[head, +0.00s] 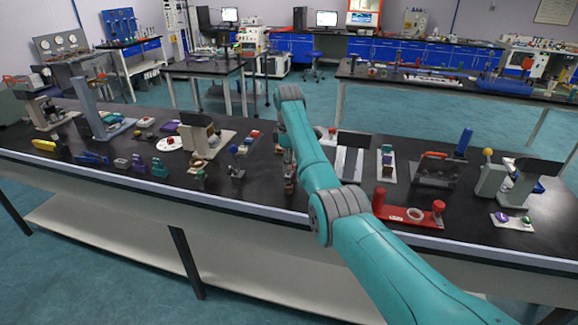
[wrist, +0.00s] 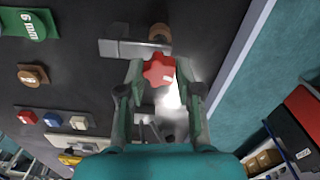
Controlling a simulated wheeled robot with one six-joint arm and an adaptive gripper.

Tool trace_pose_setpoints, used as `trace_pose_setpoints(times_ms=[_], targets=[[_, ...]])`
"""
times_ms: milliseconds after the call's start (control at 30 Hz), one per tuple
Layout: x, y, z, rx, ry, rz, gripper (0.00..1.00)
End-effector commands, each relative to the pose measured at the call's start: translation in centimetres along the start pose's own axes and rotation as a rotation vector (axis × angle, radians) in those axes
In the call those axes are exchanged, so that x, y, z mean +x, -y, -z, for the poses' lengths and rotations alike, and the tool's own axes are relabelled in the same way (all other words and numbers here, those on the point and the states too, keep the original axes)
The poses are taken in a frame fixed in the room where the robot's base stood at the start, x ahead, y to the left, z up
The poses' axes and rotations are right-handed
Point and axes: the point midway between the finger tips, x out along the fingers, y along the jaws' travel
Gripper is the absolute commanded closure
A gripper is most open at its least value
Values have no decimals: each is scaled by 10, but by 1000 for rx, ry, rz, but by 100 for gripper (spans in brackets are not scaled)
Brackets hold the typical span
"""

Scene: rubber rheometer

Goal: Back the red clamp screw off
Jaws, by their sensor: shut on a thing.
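The red clamp screw (wrist: 158,69) has a lobed, star-shaped knob and shows in the wrist view at the upper middle. My gripper (wrist: 159,72) is shut on the knob, with one finger on each side of it. A grey metal bar (wrist: 118,48) and a brown round part (wrist: 159,33) lie just beyond the knob. In the head view my arm hides most of this spot, and the red knob cannot be made out there.
In the wrist view a green block marked "6 mm" (wrist: 38,24) and a brown piece (wrist: 33,75) lie to the left. The bench's pale front edge (wrist: 236,55) runs close on the right. In the head view a red fixture (head: 408,212) stands right of my arm.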

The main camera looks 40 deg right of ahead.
Motion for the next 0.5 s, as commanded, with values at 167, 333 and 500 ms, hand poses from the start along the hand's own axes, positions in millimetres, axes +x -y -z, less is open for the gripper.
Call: trace_pose_setpoints(times_ms=[167,333,500], targets=[[2,1,0,-128,1,3,100],[2,1,-1,-310,1,3,100],[2,1,-1,-392,1,4,100]])
